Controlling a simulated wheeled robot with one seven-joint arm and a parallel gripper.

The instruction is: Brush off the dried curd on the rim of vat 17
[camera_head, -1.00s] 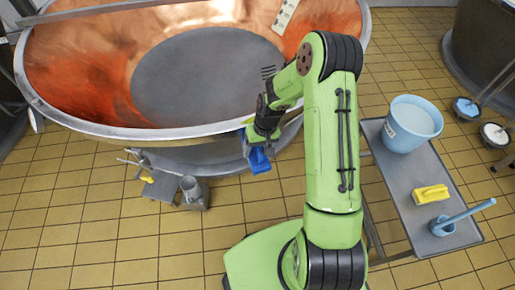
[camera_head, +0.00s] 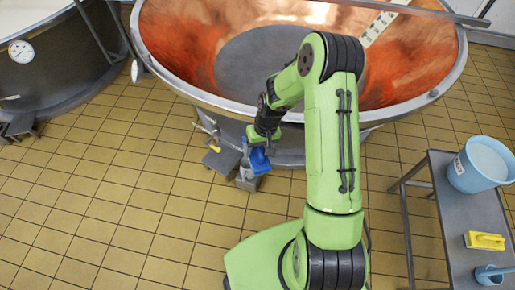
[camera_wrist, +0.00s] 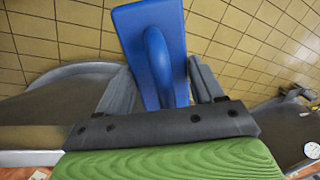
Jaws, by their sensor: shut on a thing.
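A large copper vat (camera_head: 385,75) with a steel rim (camera_head: 190,88) fills the upper middle of the head view. No vat number is legible, and I cannot make out dried curd on the rim. My gripper (camera_head: 262,140) is shut on a blue tool (camera_head: 260,160), which looks like a brush, and holds it by the near side of the vat. In the wrist view the tool's flat blue body and rounded handle (camera_wrist: 158,60) show between my gripper's fingers (camera_wrist: 160,88). Its working face is hidden. I see no clear contact with the rim.
A grey cart (camera_head: 455,225) at the right holds a light blue bucket (camera_head: 482,165), a yellow brush (camera_head: 485,241) and a blue scoop-like item (camera_head: 490,275). Another vat (camera_head: 60,60) stands at upper left. A tap fitting (camera_head: 212,130) sits below the rim. Tiled floor is clear at lower left.

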